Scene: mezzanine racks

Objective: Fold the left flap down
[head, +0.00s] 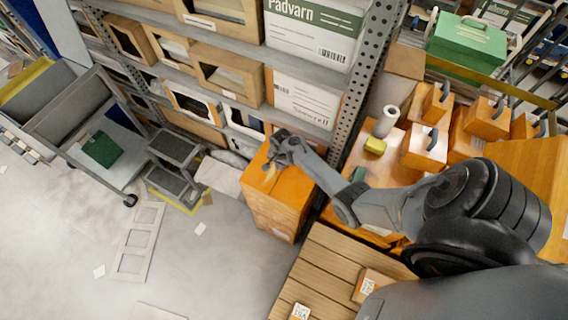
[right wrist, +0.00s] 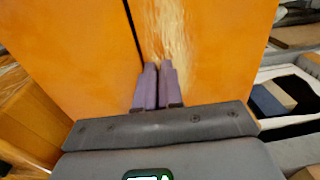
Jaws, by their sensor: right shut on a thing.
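An orange box (head: 274,205) with a white label on its lower side stands on the floor in front of the shelf rack. In the right wrist view its orange panels (right wrist: 85,45) fill most of the picture, with a dark narrow gap between them and a worn, pale streak on the right one. My right gripper (head: 270,168) is at the top of the box, pointing down. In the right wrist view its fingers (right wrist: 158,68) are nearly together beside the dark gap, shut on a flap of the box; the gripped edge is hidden. My left gripper is in neither view.
A shelf rack (head: 345,110) with several bins stands right behind the box. A wooden pallet (head: 325,262) with small labelled boxes lies at the front right. Several orange boxes with handles (head: 425,145) crowd the right. The grey floor (head: 190,270) at the left is mostly open.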

